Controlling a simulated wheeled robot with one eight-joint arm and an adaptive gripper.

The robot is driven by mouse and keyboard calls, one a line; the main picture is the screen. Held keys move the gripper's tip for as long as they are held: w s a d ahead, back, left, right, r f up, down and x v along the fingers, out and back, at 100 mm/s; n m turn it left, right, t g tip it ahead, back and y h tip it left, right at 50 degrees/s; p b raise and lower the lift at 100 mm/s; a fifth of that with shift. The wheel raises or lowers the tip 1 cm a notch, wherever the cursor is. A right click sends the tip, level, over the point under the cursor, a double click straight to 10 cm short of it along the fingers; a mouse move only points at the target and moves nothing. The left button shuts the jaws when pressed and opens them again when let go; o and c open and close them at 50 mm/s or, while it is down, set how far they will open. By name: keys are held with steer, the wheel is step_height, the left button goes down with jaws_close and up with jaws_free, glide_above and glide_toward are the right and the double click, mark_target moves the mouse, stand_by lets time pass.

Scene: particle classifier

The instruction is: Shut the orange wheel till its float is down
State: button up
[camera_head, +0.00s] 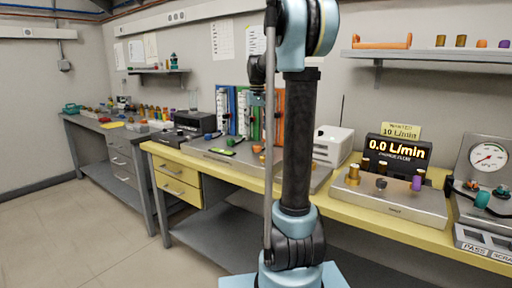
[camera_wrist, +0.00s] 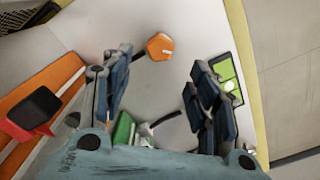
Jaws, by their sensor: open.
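The orange wheel (camera_wrist: 159,46) shows in the wrist view, ahead of the fingers and apart from them, with a pale mark on its face. My gripper (camera_wrist: 154,76) is open and empty, its dark fingers spread to either side below the wheel in the picture. In the head view the orange wheel (camera_head: 257,149) is small, on the grey bench unit left of my arm. An orange column (camera_head: 279,114) stands behind, partly hidden by my arm; an orange panel (camera_wrist: 40,112) fills the left of the wrist view. I cannot tell where its float is.
Blue (camera_head: 225,110) and green (camera_head: 254,118) columns stand beside the orange one. A bright green display (camera_wrist: 228,78) lies right of the fingers in the wrist view, and a green wheel (camera_wrist: 123,130) sits low between them. A flow meter (camera_head: 398,150) reads 0.0 L/min.

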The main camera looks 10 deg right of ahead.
mark_target(257, 146)
step_height(257, 146, down, 9)
steer(key=shift+f, duration=0.1)
stand_by(0.3)
steer(key=shift+c, duration=0.5)
steer(key=c, duration=1)
